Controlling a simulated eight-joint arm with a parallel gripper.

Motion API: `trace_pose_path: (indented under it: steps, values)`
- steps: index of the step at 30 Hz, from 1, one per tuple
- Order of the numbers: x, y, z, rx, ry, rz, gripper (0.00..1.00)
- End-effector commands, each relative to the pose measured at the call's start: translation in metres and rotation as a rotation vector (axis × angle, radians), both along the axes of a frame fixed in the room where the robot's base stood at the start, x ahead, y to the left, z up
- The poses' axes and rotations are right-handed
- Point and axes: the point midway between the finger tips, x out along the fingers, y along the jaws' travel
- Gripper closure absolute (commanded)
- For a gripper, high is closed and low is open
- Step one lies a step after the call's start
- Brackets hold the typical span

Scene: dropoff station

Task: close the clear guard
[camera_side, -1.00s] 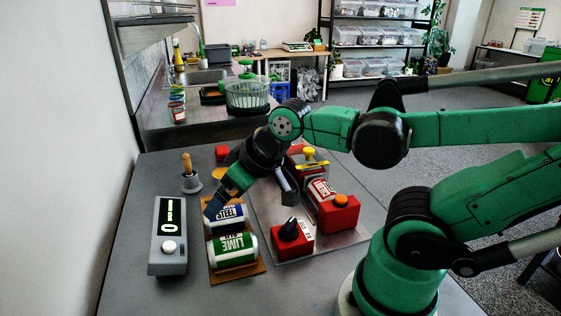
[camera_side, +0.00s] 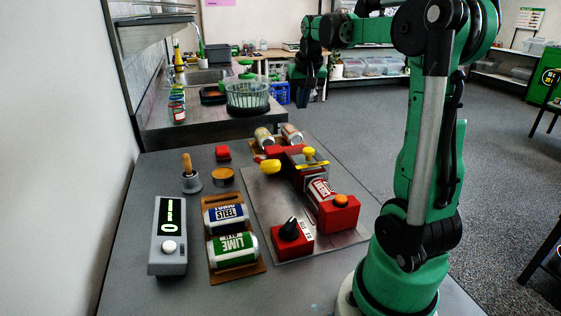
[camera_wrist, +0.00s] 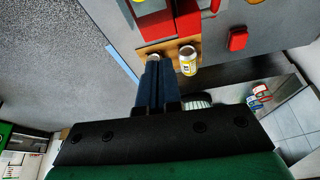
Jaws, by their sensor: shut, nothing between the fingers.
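A red machine sits on a metal plate (camera_side: 262,208). It has a red rear block (camera_side: 285,152), a yellow knob (camera_side: 270,167) on its left and a yellow-edged bar (camera_side: 314,164) on top. A red-labelled can (camera_side: 320,189) lies in it beside a red box with an orange button (camera_side: 340,207). I cannot make out the clear guard's panel or tell its position. My gripper (camera_side: 307,97) hangs high beyond the machine's far side, fingers down, shut and empty. In the wrist view its dark fingers (camera_wrist: 156,78) are together, with the machine's red parts (camera_wrist: 188,20) above them.
Two cans (camera_side: 263,136) stand on a wooden holder at the back. A blue can (camera_side: 226,218) and a green LIME can (camera_side: 232,247) lie in a wooden rack. A grey display box (camera_side: 170,235), a black-knobbed red box (camera_side: 292,238) and a red block (camera_side: 222,153) stand around.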

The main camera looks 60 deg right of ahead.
Motion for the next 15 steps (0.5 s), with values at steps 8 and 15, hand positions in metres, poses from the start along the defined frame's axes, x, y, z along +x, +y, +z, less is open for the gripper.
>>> trace_pose_path:
  steps: [8,15]
  values:
    - [-0.005,-0.022,-0.015,0.011,0.009,-0.05,1.0]
    - [0.005,-0.035,-0.059,0.01,0.008,-0.048,1.0]
